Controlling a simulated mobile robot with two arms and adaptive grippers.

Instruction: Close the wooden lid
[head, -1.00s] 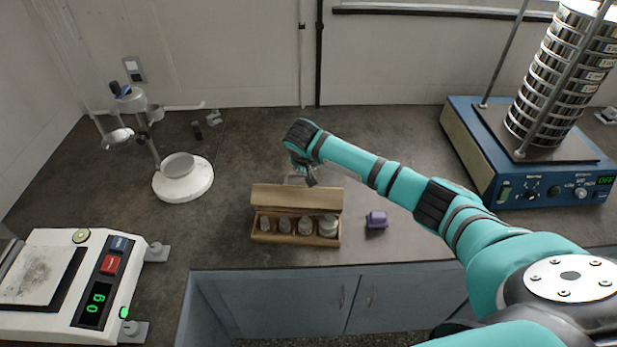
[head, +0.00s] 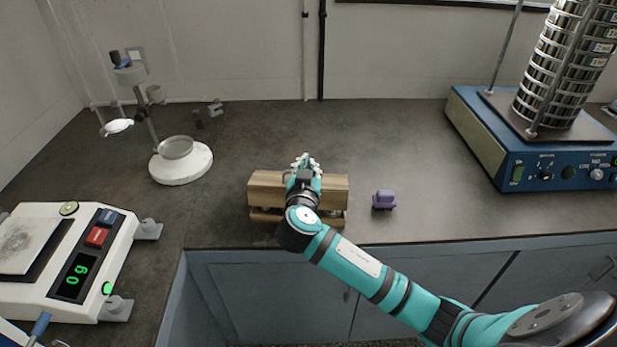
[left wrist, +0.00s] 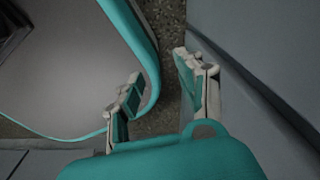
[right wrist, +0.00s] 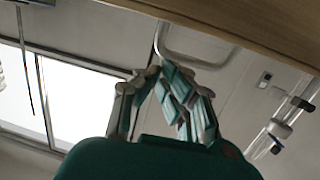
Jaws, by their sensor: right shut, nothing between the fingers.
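The wooden box (head: 262,217) stands on the dark counter. Its wooden lid (head: 266,190) slants over it, with a narrow dark gap above the box's front edge; the weights inside are almost fully hidden. My right gripper (head: 305,163) is at the lid's far edge, with my forearm crossing in front of the box. My left gripper (left wrist: 160,85) is open and empty, low beside cabinet fronts.
A small purple block (head: 384,199) lies right of the box. A scale (head: 60,262) stands at the left, a white-based stand (head: 182,165) behind it. The blue sieve shaker (head: 535,165) is at the right. The counter between box and shaker is mostly clear.

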